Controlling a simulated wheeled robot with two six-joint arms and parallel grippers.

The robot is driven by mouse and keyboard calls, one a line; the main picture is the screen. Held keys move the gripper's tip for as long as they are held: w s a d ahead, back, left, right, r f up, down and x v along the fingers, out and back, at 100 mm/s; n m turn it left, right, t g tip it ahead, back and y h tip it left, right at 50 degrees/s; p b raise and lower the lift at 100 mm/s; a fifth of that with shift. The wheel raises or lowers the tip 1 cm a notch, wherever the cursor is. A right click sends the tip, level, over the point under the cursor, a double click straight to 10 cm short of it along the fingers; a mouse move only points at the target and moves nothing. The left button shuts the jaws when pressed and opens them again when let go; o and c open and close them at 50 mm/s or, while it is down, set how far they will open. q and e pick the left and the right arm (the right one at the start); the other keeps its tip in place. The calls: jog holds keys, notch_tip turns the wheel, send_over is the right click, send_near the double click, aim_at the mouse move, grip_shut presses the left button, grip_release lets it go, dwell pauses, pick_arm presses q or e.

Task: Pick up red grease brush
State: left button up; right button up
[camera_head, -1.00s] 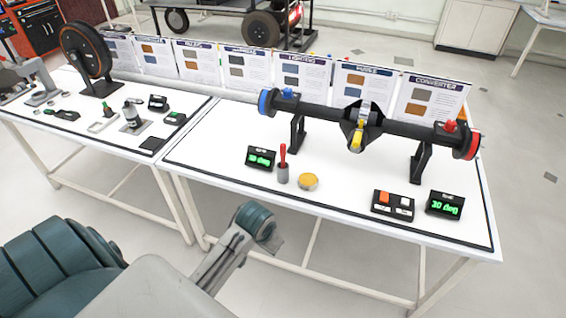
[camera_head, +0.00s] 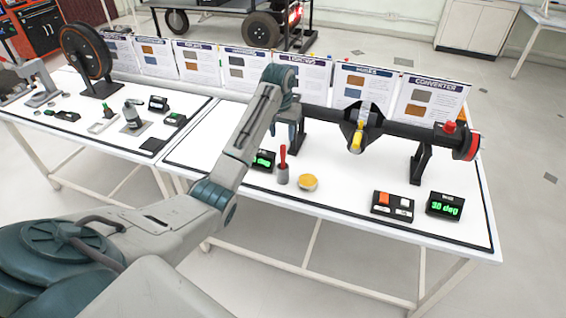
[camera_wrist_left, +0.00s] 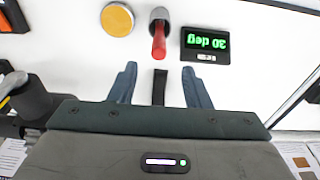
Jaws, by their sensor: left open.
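The red grease brush (camera_head: 283,154) stands upright in a small grey cup (camera_head: 282,175) near the front of the white table. In the left wrist view the brush's red handle (camera_wrist_left: 159,42) points from the cup (camera_wrist_left: 160,15) toward my gripper. My left gripper (camera_wrist_left: 158,69) is open and empty, its two fingers spread either side of the line of the handle. In the head view it (camera_head: 291,132) hangs above and behind the brush, partly hidden by my arm. The brush's lower end is hidden in the cup. My right gripper is not in view.
A yellow-topped round tin (camera_head: 308,181) sits right of the cup, and a green-lit display (camera_head: 264,159) sits left of it. A dark axle (camera_head: 400,130) on stands runs behind. A button box (camera_head: 393,205) and another display (camera_head: 444,205) are at the right.

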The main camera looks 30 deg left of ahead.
aim_at(283, 154)
pick_arm(q)
jog(key=f, duration=0.3)
jog(key=f+p, duration=0.1)
jog(key=shift+w+f, duration=0.25)
jog(key=shift+f, duration=0.05)
notch_tip(283, 154, down, 5)
jog(key=shift+r+p, duration=0.1)
jog(key=shift+p, duration=0.9)
jog(key=shift+w+f, duration=0.15)
jog(key=shift+f, duration=0.15)
grip_shut()
